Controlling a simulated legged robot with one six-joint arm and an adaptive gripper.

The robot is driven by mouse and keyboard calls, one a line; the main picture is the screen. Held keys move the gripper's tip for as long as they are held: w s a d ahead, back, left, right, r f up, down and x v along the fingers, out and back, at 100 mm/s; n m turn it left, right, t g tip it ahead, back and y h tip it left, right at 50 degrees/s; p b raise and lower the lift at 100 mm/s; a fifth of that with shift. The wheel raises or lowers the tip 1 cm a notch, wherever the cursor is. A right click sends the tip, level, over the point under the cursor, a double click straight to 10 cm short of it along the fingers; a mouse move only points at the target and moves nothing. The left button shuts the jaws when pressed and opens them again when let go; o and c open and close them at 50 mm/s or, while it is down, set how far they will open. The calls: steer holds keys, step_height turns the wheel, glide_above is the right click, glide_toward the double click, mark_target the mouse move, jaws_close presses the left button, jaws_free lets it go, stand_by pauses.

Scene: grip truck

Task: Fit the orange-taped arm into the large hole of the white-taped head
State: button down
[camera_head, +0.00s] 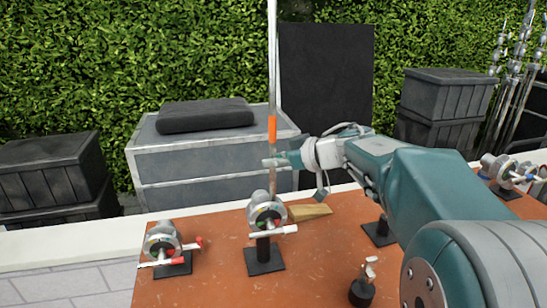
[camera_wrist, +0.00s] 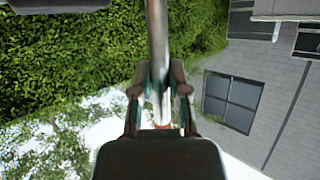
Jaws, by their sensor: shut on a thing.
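My gripper (camera_head: 273,162) is shut on the orange-taped arm, a long thin metal pole (camera_head: 272,70) with an orange band (camera_head: 272,128) just above my fingers. The pole stands nearly upright. Its lower end comes down to the top of the white-taped head (camera_head: 264,213), a round metal clamp with a white-ended handle on a black stand. I cannot tell whether the end is in the hole, above it or behind the head. In the wrist view the pole (camera_wrist: 158,45) runs between both fingers of my gripper (camera_wrist: 160,95). The large hole is not clearly visible.
Another head (camera_head: 163,242) with a red-tipped handle stands on the left of the orange-brown table (camera_head: 210,290). A wooden wedge (camera_head: 310,212) lies behind the middle head. A small black-based part (camera_head: 362,288) stands in front. More heads (camera_head: 505,172) are at right.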

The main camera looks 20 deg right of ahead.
steer(key=shift+f, duration=0.1)
stand_by(0.6)
steer(key=c, duration=0.5)
jaws_free()
steer(key=shift+c, duration=0.2)
steer(key=shift+f, duration=0.1)
steer(key=v, duration=1.2)
steer(key=shift+a, duration=0.1)
